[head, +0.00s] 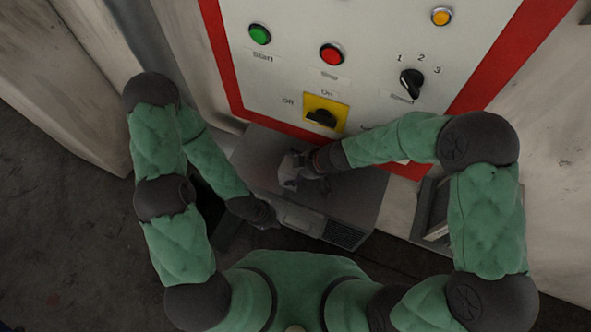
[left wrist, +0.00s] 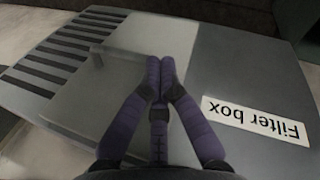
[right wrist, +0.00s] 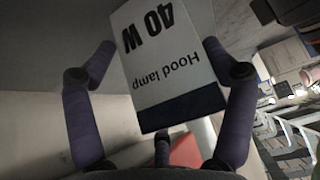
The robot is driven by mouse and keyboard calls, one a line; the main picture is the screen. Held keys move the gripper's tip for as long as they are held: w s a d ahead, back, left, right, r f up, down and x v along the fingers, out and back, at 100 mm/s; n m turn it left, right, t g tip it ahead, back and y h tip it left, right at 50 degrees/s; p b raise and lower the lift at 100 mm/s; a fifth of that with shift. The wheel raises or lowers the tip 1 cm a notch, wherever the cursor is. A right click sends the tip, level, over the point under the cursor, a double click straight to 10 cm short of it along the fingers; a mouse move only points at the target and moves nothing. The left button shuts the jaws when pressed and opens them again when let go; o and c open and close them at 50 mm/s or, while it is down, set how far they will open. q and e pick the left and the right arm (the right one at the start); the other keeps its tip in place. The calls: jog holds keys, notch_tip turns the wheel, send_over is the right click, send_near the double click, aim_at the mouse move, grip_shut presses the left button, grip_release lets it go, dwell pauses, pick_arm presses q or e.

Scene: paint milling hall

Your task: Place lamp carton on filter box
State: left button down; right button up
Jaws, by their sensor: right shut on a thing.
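The lamp carton (right wrist: 165,60) is white with a dark blue band and reads "Hood lamp" and "40 W". My right gripper (head: 300,170) is shut on it, with one finger on each side in the right wrist view. In the head view the carton (head: 287,170) is over the top of the grey filter box (head: 350,197); whether it touches I cannot tell. The filter box's labelled, slotted face (left wrist: 255,80) fills the left wrist view. My left gripper (left wrist: 160,65) is shut and empty in front of that face. Contact with it is unclear.
A white control panel (head: 385,30) with a red border, buttons and switches stands right behind the filter box. A grey open holder (head: 432,205) is to the right of the box. Pale walls or cabinets (head: 60,90) stand at left. Dark floor (head: 60,240) is clear at lower left.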

dwell(0.3)
jog(key=shift+f, duration=0.15)
jog(key=o, duration=1)
jog(key=shift+o, duration=0.2)
jog(key=shift+r, duration=0.2)
jog(key=p+v, duration=0.3)
jog(key=v, duration=0.9)
jog(key=shift+f, duration=0.15)
